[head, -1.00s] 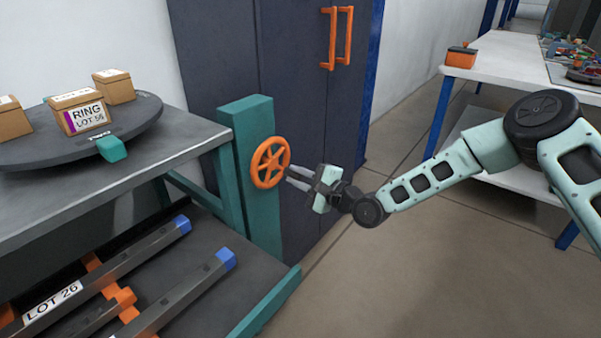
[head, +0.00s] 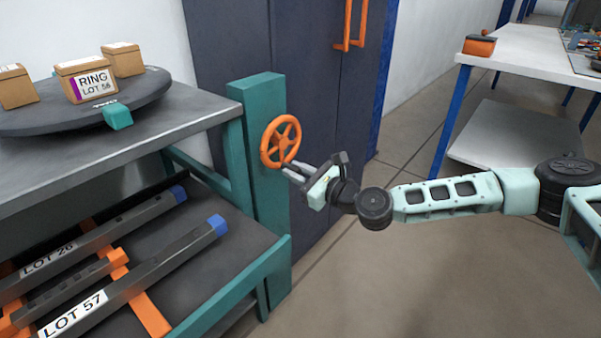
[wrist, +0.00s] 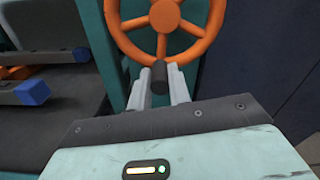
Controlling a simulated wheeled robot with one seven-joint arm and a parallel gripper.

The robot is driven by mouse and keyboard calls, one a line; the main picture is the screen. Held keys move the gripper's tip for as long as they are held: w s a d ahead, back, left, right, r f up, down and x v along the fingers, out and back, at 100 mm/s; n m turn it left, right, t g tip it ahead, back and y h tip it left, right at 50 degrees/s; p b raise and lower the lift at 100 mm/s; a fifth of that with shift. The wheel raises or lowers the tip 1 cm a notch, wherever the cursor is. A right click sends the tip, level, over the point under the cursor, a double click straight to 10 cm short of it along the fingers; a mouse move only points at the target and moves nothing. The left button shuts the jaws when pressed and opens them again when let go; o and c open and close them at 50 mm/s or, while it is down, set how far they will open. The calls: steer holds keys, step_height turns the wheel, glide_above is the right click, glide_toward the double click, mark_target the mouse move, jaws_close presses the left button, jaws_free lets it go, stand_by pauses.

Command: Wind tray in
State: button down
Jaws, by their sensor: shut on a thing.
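An orange handwheel (head: 281,142) is mounted on a teal post (head: 262,190) at the rack's right end. In the wrist view the wheel (wrist: 165,14) is upright, with a dark knob (wrist: 159,78) at its lower rim. My gripper (head: 288,168) is shut on this knob, with a pale finger on either side. A dark tray (head: 235,255) is low in the rack and carries dark bars with blue ends, labelled LOT 26 and LOT 57. The tray's left part is outside the view.
A grey shelf (head: 190,112) above the tray holds a round dark turntable (head: 85,118) with small boxes. A dark cabinet (head: 320,90) stands close behind the wheel. A white table (head: 535,52) is at the back right. The floor between is clear.

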steer(key=shift+s+a+m, duration=0.25)
steer(key=shift+s+m, duration=0.15)
steer(key=shift+m, duration=0.4)
steer(key=c, duration=1.3)
jaws_free()
steer(key=shift+r, duration=0.1)
steer(key=p+v, duration=0.1)
steer(key=v, duration=1.6)
steer(key=shift+s+d, duration=0.15)
